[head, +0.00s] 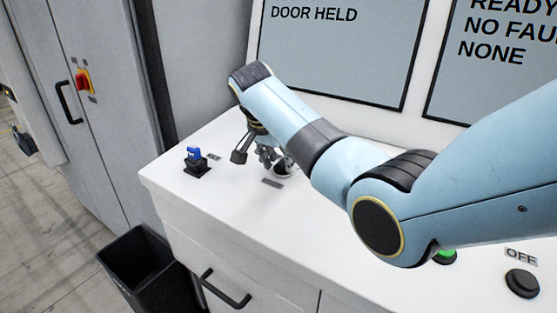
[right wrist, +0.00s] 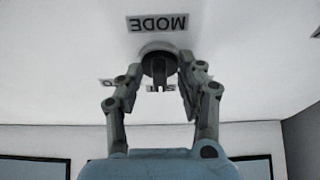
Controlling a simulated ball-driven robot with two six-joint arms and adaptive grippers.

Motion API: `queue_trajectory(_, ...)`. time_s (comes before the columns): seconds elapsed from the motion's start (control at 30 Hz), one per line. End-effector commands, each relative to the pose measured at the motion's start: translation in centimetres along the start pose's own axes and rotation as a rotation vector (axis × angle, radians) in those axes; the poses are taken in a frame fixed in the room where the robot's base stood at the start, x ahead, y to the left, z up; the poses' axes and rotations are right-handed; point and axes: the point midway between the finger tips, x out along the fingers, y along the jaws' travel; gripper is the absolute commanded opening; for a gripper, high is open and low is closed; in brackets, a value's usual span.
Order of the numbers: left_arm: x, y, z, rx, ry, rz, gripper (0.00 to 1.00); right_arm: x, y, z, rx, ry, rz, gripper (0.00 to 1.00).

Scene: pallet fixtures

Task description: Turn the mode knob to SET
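The mode knob (right wrist: 159,66) is a dark round knob with a raised bar, on the white console top beside an upside-down MODE label (right wrist: 157,23). In the head view the knob (head: 284,171) is partly hidden by my right gripper (head: 262,155). In the right wrist view my right gripper (right wrist: 161,78) has one finger on each side of the knob, with a gap between the fingers and the bar. Small position labels (right wrist: 158,88) below the knob are partly covered, and I cannot read which one it points to. My left gripper is not in view.
A blue switch (head: 194,155) on a black base stands left of the gripper. Display panels (head: 340,45) rise behind. A black bin (head: 150,268) stands on the floor.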

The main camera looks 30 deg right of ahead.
Motion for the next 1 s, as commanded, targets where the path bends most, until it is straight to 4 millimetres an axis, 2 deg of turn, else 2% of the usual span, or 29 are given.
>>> queue_trajectory(0.23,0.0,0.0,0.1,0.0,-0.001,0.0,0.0,-0.1,0.0,0.0,0.0,0.0,0.0,0.38)
queue_trajectory(0.33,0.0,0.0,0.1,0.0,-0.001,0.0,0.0,-0.9,-0.1,0.0,0.0,0.0,-0.001,0.38)
queue_trajectory(0.8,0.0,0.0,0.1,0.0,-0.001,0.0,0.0,-10.3,-0.1,0.0,0.0,0.001,-0.003,0.38)
queue_trajectory(1.0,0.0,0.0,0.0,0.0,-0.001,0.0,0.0,-11.9,-0.1,0.0,0.0,0.0,-0.001,0.38)
